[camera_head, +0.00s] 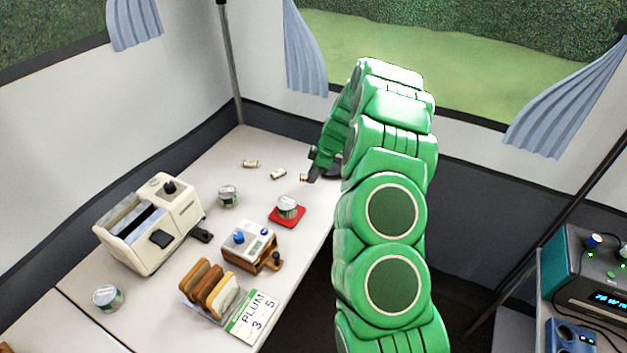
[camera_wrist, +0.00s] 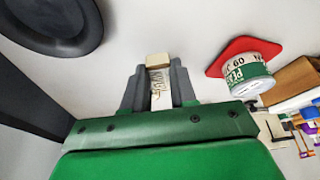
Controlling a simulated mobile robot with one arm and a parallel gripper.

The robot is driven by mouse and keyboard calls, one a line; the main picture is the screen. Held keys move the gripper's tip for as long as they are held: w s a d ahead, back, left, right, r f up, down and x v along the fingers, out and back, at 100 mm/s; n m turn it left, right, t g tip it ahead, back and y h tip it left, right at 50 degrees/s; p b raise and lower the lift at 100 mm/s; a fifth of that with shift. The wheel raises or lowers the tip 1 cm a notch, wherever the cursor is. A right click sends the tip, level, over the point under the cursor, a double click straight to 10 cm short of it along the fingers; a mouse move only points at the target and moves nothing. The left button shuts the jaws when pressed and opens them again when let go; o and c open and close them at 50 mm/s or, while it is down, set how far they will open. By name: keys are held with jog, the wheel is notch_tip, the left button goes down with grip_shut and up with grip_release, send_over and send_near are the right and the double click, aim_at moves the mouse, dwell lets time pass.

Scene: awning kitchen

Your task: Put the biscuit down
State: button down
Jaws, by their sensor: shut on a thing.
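My gripper (camera_wrist: 158,82) is shut on a small pale tan piece with dark lettering, which I take as the biscuit (camera_wrist: 158,62). It sits between the two grey fingers, with its plain end showing past the fingertips. In the head view my gripper (camera_head: 313,174) is low over the far right part of the white table (camera_head: 222,165), and the biscuit's end (camera_head: 303,177) just shows at the fingertips. I cannot tell whether the biscuit touches the table. Two similar small pieces (camera_head: 278,174) (camera_head: 251,163) lie on the table to the left.
A can (camera_head: 288,205) stands on a red mat (camera_head: 275,218) close by. Another can (camera_head: 228,196), a cream toaster (camera_head: 150,250), a small wooden-sided device (camera_head: 250,245) and a rack with slices (camera_head: 210,290) stand nearer. A dark round thing (camera_wrist: 52,25) lies beside my gripper.

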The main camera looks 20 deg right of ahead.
jog(key=shift+w+f, duration=0.1)
jog(key=shift+f, duration=1.5)
jog(key=shift+f, duration=0.1)
jog(key=c, duration=0.9)
grip_release()
